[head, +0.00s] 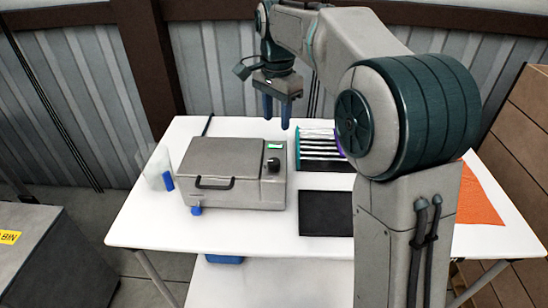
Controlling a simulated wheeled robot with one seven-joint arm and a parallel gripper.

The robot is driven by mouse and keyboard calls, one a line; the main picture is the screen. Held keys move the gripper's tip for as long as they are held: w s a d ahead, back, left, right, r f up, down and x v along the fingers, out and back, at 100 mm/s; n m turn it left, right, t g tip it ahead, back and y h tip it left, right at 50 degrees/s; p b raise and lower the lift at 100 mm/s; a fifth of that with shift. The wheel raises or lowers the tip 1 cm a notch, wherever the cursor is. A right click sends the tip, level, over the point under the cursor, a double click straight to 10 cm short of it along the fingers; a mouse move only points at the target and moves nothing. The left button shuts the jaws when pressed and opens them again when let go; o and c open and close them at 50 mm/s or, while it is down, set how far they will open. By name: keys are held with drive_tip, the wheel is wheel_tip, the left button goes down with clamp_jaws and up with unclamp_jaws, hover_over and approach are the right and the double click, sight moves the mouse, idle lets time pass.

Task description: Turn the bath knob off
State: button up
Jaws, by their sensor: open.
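The bath (225,173) is a grey metal box with a lid and a dark front handle, standing on the white table. Its black knob (272,165) is on the right part of the box, just below a small greenish display (274,146). The knob's setting is too small to read. My gripper (278,118) hangs above and behind the knob, fingers pointing down. It is open and empty, apart from the knob and the box. My arm reaches in from the right.
A striped rack (318,150) stands right of the bath, partly behind my arm. A black mat (325,214) lies in front of it. A clear container (155,168) is at left, and an orange cloth (480,198) at right. The table front (150,228) is clear.

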sight(274, 161)
drive_tip(key=f, duration=1.4)
drive_tip(key=shift+w+a, duration=0.3)
drive_tip(key=c, duration=0.7)
